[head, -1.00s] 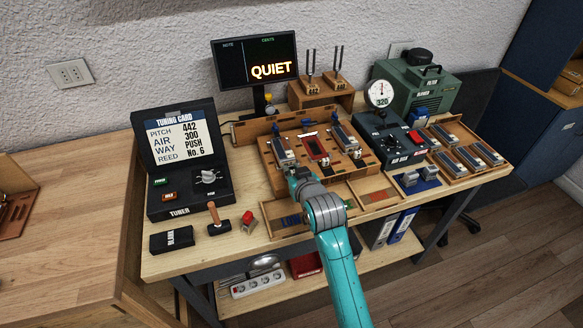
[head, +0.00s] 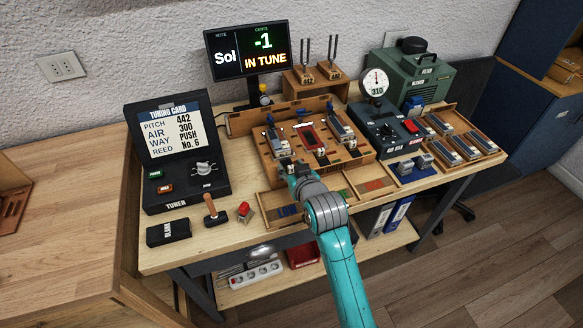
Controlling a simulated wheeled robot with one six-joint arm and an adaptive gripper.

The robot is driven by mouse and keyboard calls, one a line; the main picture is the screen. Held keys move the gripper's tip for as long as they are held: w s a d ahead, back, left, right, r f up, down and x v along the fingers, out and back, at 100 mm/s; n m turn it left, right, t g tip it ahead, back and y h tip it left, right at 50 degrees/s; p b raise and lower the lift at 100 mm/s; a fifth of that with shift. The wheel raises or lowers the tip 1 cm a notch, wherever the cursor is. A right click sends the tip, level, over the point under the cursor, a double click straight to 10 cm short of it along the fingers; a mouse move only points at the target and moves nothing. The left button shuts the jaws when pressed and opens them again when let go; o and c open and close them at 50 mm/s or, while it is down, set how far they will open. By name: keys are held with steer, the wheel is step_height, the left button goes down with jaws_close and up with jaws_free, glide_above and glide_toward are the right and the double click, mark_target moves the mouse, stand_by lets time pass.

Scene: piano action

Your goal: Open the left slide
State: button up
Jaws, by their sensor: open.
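The left slide (head: 276,141) is a grey metal piece with a blue knob behind it, on the left of the wooden action block (head: 350,167). My gripper (head: 287,163) is at the block's front left, right at the near end of the left slide. It is open; its fingers are small and dark here, and I cannot tell whether they touch the slide. My wrist hides part of the block's front edge. The right slide (head: 341,129) is a similar metal piece. A red plate (head: 308,138) lies between them. How far the left slide is open is too small to tell.
The display (head: 248,50) reads "Sol", "-1", "IN TUNE". The air box (head: 389,127) has a gauge (head: 375,83) reading 310. A tuner (head: 180,170), a hammer (head: 214,212) and a red-topped part (head: 245,211) stand to the left. A shallow tray (head: 372,186) lies in front.

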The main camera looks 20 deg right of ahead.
steer(key=v, duration=1.1)
steer(key=shift+s, duration=0.3)
steer(key=shift+r, duration=0.15)
steer(key=s+f, duration=0.6)
steer(key=s, duration=0.4)
steer(key=s+f, duration=0.5)
steer(key=s, duration=0.5)
steer(key=s+r+t, duration=0.1)
steer(key=s+r, duration=0.2)
steer(key=s, duration=1.6)
steer(key=shift+r, duration=0.2)
